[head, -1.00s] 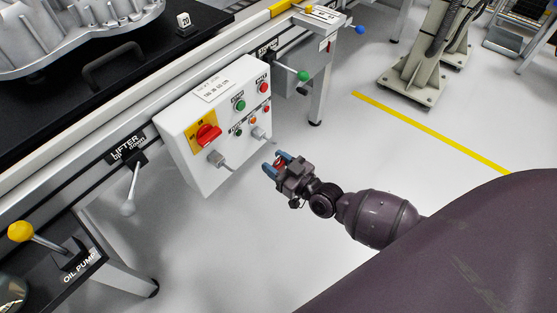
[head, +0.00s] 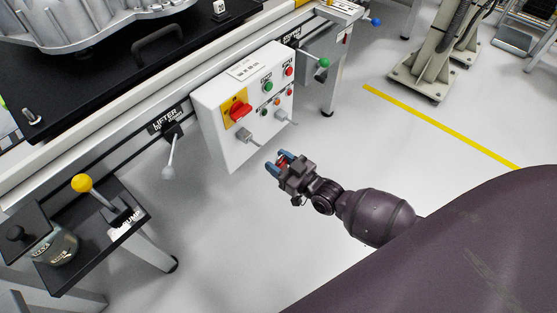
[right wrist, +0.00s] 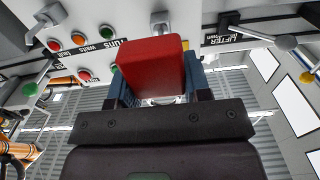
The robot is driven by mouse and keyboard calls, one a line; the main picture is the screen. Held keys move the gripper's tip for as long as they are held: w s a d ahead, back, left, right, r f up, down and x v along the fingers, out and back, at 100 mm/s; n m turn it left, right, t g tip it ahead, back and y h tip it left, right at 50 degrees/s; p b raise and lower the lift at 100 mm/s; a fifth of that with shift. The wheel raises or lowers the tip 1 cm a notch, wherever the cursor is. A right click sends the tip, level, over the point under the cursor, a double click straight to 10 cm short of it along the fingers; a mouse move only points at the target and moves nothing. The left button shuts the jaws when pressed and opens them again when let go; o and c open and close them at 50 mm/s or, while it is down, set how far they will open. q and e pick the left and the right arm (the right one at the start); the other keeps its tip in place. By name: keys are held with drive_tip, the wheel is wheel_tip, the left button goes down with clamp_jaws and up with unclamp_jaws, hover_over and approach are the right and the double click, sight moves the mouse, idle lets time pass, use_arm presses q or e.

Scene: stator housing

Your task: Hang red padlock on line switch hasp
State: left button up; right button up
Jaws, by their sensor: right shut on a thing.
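The red padlock (right wrist: 150,78) is held between the blue fingers of my right gripper (head: 279,160); its red body fills the middle of the right wrist view. In the head view only a bit of red shows between the fingers. The white control box (head: 222,143) has a red rotary switch (head: 240,110) on a yellow plate. A grey hasp-like fitting (head: 252,136) sticks out below the switch, and a second one (head: 284,117) is to its right. My right gripper is apart from the box, in front of its lower right. The padlock's shackle is not clear. My left gripper is not in view.
The box hangs on the side of a long bench rail. A lever with a grey knob (head: 168,172) and a yellow-knobbed lever (head: 82,183) stand left of it. A green-knobbed lever (head: 323,62) is at its right. The floor below is clear.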

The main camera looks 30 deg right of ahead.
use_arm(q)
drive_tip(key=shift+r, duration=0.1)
use_arm(e)
drive_tip(key=shift+r, duration=0.1)
drive_tip(key=shift+w, duration=0.15)
use_arm(q)
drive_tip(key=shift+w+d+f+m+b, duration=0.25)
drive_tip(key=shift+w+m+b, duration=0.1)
drive_tip(key=shift+b, duration=0.7)
use_arm(e)
drive_tip(key=f+x, duration=0.1)
drive_tip(key=x, duration=0.8)
drive_tip(key=shift+w+f, duration=0.15)
drive_tip(key=shift+f, duration=0.15)
drive_tip(key=shift+a, duration=0.1)
drive_tip(key=o, duration=1.1)
drive_tip(key=shift+c, duration=0.2)
